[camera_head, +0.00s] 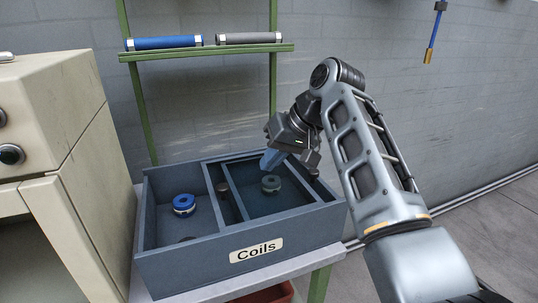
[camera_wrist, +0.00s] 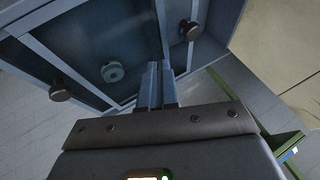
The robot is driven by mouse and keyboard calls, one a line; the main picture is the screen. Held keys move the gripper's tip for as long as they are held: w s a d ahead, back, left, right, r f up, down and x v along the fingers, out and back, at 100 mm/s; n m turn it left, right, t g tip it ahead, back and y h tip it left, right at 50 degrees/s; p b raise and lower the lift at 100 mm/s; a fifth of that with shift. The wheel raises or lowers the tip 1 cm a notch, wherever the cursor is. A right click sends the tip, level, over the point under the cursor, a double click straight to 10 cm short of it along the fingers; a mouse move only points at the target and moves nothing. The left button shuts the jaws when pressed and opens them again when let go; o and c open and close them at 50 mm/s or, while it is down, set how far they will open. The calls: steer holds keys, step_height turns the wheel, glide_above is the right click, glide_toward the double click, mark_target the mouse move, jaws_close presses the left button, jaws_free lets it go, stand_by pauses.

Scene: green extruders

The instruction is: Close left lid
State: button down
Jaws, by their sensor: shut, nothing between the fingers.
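The grey-blue box (camera_head: 318,221) labelled Coils stands on a bench, its left compartment uncovered. A blue coil (camera_head: 184,203) lies in that compartment. Dark glazed lid panels (camera_head: 262,204) cover the right part; where they overlap is hard to tell. One dark round knob (camera_head: 222,187) stands near the middle and another knob (camera_head: 313,173) near the right end. Both knobs show in the wrist view, one at left (camera_wrist: 60,91), one at upper right (camera_wrist: 190,30). A green-grey coil (camera_head: 271,184) shows through the glass.
A beige machine (camera_head: 60,130) stands close at the left of the box. Behind is a green rack (camera_head: 205,52) with a blue roller (camera_head: 165,43) and a grey roller (camera_head: 248,38). A blue-handled tool (camera_head: 432,40) hangs on the wall at upper right.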

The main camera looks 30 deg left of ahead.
glide_above(241, 198)
steer(key=w+d, duration=0.2)
steer(key=d, duration=0.1)
steer(key=f, duration=0.5)
steer(key=shift+w+a+f, duration=0.15)
steer(key=shift+w+f, duration=0.05)
steer(key=shift+f, duration=0.1)
steer(key=shift+s+a+p, duration=0.55)
steer(key=shift+s+a, duration=0.3)
steer(key=shift+a, duration=0.05)
steer(key=shift+s+a+f, duration=0.15)
steer(key=shift+s+a, duration=0.25)
steer(key=s+a+p, duration=0.4)
steer(key=s+a, duration=0.7)
steer(key=s, duration=0.2)
steer(key=shift+a, duration=0.1)
steer(key=w+d+r, duration=0.3)
steer(key=d+r, duration=0.6)
